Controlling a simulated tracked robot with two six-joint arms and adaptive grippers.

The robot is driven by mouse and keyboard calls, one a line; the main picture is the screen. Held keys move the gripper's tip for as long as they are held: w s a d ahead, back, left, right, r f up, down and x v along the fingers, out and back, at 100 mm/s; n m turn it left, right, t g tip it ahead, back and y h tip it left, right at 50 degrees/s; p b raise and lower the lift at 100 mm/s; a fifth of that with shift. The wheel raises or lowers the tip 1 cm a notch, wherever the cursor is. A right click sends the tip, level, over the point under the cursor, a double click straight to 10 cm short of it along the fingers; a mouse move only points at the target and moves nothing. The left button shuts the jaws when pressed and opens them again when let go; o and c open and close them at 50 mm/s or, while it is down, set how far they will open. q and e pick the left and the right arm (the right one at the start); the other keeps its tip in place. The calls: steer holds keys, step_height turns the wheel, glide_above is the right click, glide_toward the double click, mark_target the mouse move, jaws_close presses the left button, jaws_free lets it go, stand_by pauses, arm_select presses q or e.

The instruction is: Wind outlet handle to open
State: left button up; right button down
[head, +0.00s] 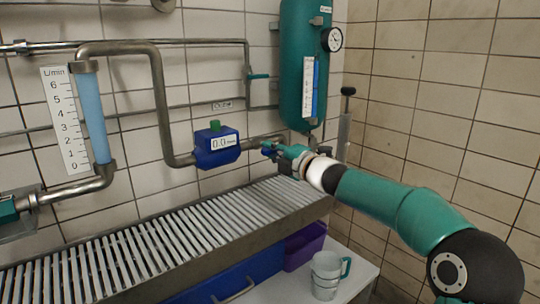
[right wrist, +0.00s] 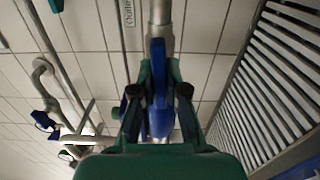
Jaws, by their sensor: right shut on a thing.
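The outlet handle (right wrist: 158,85) is a blue lever under a grey metal pipe in the right wrist view. My right gripper (right wrist: 157,92) is shut on it, with one dark-tipped finger on each side. In the head view the right gripper (head: 283,157) is at the end of the outlet pipe, below the green tank. Only a small blue part of the handle (head: 268,149) shows there; the gripper hides the rest. My left gripper is not in view.
A blue flow meter (head: 217,147) reading about 0.0 sits on the pipe left of the gripper. A slatted metal grate (head: 150,247) runs below. A green tank (head: 304,70) with a gauge (head: 332,39) hangs above. A measuring jug (head: 327,273) stands on a low white surface.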

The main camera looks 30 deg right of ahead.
steer(key=shift+w+a+f+n, duration=0.1)
steer(key=shift+a+f+n, duration=0.1)
steer(key=shift+f+n, duration=0.35)
steer(key=shift+r, duration=0.1)
steer(key=c, duration=1.2)
jaws_free()
steer(key=shift+r, duration=0.2)
steer(key=shift+d, duration=0.1)
steer(key=s, duration=1.2)
steer(key=shift+d, duration=0.45)
